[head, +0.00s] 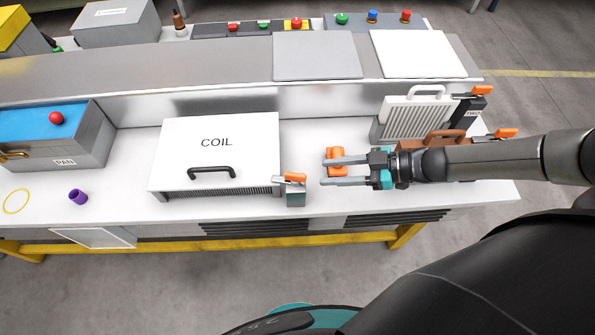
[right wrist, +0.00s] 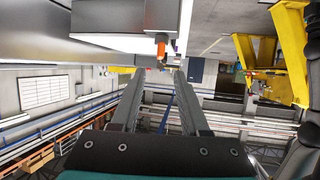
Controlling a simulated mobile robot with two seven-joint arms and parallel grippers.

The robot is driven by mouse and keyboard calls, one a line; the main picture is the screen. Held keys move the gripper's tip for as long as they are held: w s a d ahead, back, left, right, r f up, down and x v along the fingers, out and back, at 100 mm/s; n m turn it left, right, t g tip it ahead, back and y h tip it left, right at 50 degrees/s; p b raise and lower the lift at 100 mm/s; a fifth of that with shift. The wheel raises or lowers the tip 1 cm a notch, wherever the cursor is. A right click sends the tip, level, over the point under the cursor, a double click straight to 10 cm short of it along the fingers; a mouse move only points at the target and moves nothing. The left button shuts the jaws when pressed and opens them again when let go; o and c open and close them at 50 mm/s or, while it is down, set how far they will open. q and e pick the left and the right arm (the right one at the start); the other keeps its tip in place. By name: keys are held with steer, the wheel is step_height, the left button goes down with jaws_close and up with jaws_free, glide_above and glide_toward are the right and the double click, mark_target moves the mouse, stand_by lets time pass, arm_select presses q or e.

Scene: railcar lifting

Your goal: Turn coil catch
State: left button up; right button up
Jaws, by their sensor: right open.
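The white box marked COIL (head: 222,150) stands mid-bench with a black handle (head: 211,172) on its lid. Its catch is an orange lever (head: 294,177) on a grey block (head: 296,197) at the box's front right corner. My right gripper (head: 327,171) is open and empty, to the right of the catch, fingers pointing left at it with a gap between. In the right wrist view the orange lever (right wrist: 160,47) appears beyond and between the open fingertips (right wrist: 158,74). My left gripper is out of view.
An orange part (head: 336,154) lies behind my right fingers. A finned unit (head: 415,117) with orange catches stands at the right. Bench between PAN and COIL is clear.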

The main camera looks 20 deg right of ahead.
mark_target(299, 174)
steer(key=x, duration=0.8)
steer(key=shift+w+a+f, duration=0.2)
steer(key=shift+a, duration=0.1)
jaws_close()
